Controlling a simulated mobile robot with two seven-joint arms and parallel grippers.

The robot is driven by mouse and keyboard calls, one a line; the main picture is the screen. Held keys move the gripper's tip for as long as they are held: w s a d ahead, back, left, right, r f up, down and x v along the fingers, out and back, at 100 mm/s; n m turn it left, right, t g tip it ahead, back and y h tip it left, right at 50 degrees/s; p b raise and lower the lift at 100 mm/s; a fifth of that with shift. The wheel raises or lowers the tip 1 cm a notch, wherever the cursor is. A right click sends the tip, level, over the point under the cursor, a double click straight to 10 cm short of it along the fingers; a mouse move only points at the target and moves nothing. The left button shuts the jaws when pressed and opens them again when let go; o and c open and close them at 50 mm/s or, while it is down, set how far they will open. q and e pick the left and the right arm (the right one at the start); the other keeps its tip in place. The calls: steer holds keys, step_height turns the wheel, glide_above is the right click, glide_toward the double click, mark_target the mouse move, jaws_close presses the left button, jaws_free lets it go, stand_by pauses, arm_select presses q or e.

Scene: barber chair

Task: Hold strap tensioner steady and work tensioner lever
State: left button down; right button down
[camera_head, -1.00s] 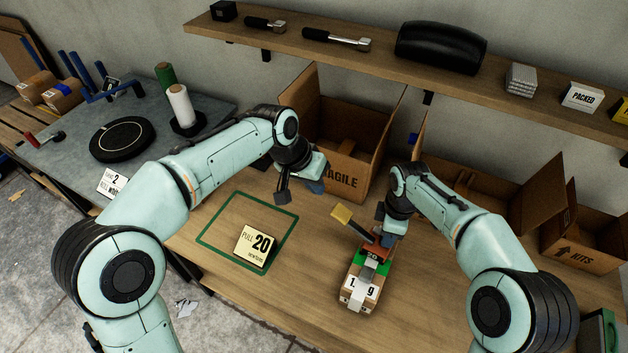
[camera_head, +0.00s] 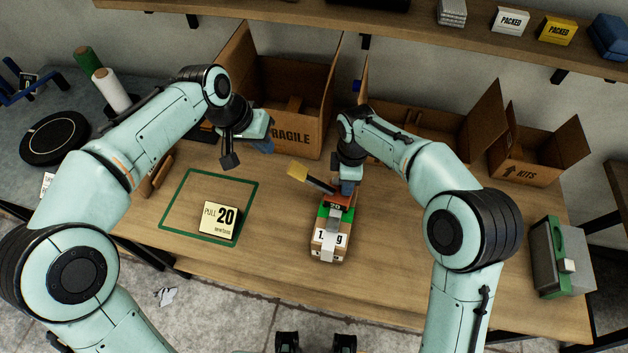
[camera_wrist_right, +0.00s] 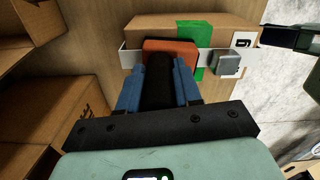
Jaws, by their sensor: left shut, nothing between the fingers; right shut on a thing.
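The strap tensioner (camera_head: 340,201) is an orange-red block on top of a small cardboard box (camera_head: 328,250), on a strap; it also shows in the right wrist view (camera_wrist_right: 170,48). Its dark lever (camera_head: 320,186) slants up to the left and ends in a yellow grip (camera_head: 297,171). My right gripper (camera_head: 347,188) is shut on the tensioner; in the right wrist view its blue fingers (camera_wrist_right: 158,82) flank a black part of it. My left gripper (camera_head: 263,146) is shut and empty, in the air left of the lever, in front of the carton marked FRAGILE.
The FRAGILE carton (camera_head: 290,138) and the KITS carton (camera_head: 526,170) stand open at the back. A yellow PULL 20 card (camera_head: 219,220) lies in a green outline (camera_head: 170,202). A grey-green device (camera_head: 560,257) is at the right. Bare bench lies around the strapped box.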

stand_by(0.4)
steer(key=c, duration=0.7)
jaws_free()
step_height(320, 180, up, 12)
steer(key=shift+f, duration=0.1)
